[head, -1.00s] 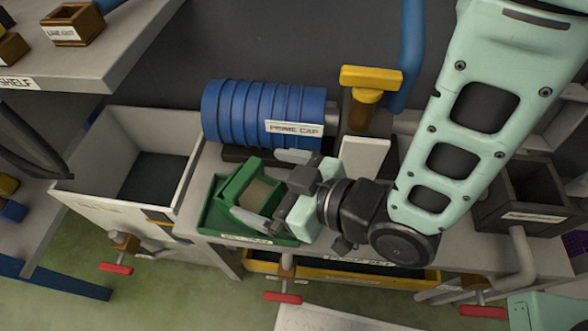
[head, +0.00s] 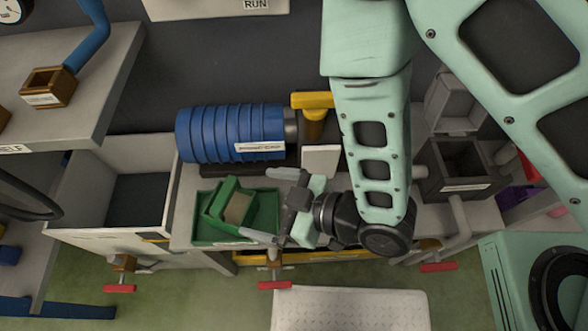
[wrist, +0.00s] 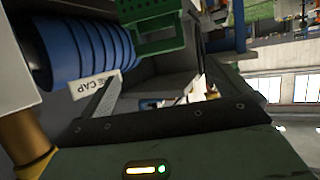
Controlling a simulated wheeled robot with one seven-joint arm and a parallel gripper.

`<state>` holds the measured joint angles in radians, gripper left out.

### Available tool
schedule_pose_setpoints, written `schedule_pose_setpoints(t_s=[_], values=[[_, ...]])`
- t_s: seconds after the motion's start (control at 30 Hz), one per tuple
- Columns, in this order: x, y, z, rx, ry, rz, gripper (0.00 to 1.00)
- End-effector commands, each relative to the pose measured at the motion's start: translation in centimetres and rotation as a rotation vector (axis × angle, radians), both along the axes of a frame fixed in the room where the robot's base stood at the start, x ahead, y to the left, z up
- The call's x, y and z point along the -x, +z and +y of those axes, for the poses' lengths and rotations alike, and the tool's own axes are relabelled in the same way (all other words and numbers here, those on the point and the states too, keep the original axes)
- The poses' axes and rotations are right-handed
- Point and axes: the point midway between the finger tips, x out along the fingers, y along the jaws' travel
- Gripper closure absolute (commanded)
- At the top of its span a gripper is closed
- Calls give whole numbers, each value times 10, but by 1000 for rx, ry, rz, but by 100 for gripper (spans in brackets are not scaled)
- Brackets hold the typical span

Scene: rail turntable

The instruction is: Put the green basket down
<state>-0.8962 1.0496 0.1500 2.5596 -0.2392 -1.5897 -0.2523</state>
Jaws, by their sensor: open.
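The green basket (head: 216,203), a small open box with a tan inside, sits turned at an angle on a shallow green tray (head: 266,222) on the bench. My gripper (head: 258,204) is open just right of the basket, its two fingers spread and pointing left. The lower fingertip is close to the basket's near right corner; I cannot tell whether it touches. No part of the basket is clamped. A perforated green part, likely the basket, shows at the top of the wrist view (wrist: 150,12), beyond the fingers.
A ribbed blue cylinder (head: 215,132) labelled "cap" lies behind the tray. A yellow-topped post (head: 312,101) stands behind my gripper. A white open bin (head: 68,205) is left of the tray. A dark open box (head: 460,170) stands at right. Red-handled clamps (head: 275,285) line the front edge.

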Motion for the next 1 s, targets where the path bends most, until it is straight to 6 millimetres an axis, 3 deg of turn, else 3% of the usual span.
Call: schedule_pose_setpoints(t_s=[0.27, 0.53, 0.8, 1.0], values=[[-3, 2, 0, 11, -5, 3, 0], [-45, 28, -10, 222, -93, 84, 0], [-71, 71, -63, 497, -240, 251, 0], [-64, 112, -116, 677, -359, 400, 0]])
